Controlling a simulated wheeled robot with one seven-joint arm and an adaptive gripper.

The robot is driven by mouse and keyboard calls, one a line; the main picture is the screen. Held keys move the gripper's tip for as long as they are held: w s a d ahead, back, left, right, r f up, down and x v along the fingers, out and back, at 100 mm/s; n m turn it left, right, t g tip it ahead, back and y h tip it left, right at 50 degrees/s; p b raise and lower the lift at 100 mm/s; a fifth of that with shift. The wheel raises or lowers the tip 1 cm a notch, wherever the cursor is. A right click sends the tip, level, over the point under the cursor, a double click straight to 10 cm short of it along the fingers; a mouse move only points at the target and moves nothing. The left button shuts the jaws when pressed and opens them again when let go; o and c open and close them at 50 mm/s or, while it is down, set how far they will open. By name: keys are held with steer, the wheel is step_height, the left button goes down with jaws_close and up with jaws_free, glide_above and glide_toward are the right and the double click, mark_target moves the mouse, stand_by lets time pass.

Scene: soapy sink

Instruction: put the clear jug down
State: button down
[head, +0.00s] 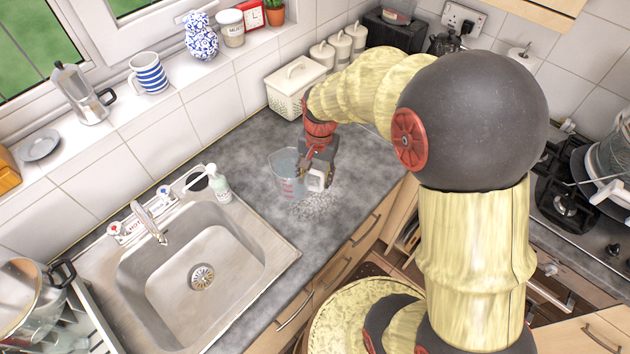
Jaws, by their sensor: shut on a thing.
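The clear jug (283,168) is a see-through measuring jug with red markings on its side. It is at the grey worktop (237,142), to the right of the sink. My gripper (316,181) is at the jug's right side, shut on the jug near its handle. The jug looks roughly upright. I cannot tell whether its base touches the worktop or is a little above it. My gripper hides part of the jug's right side.
The steel sink (277,244) and a soap bottle (219,184) are left of the jug. A cream bread bin (287,100) and white canisters (340,47) stand behind. Speckled worktop around the jug is mostly free. The hob (590,225) is far right.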

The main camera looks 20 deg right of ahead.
step_height(320, 180, down, 6)
steer(key=w+d, duration=0.1)
steer(key=w, duration=0.1)
steer(key=shift+w+r+b, duration=0.15)
steer(key=shift+w+b, duration=0.05)
steer(key=shift+b, duration=0.1)
steer(key=c, duration=1)
jaws_free()
steer(key=shift+s+f, duration=0.1)
steer(key=shift+f, duration=0.15)
steer(key=shift+r, duration=0.1)
steer(key=s+a+r+n+t+p, duration=0.1)
steer(key=s+r+n, duration=0.15)
steer(key=r, duration=0.85)
steer(key=s+a+r+n+t, duration=0.15)
steer(key=s+r, duration=0.25)
steer(key=r, duration=0.7)
steer(key=s+a+r+n+t, duration=0.1)
steer(key=s+r, duration=0.1)
steer(key=s, duration=0.2)
steer(key=s+a+r+n, duration=0.1)
steer(key=s+r+n, duration=0.1)
steer(key=s, duration=0.2)
steer(key=s+a+r+n+t, duration=0.1)
steer(key=s+r+n, duration=0.1)
steer(key=s, duration=0.2)
steer(key=shift+s+r+t, duration=0.1)
steer(key=shift+s+t, duration=0.25)
steer(key=shift+s, duration=0.05)
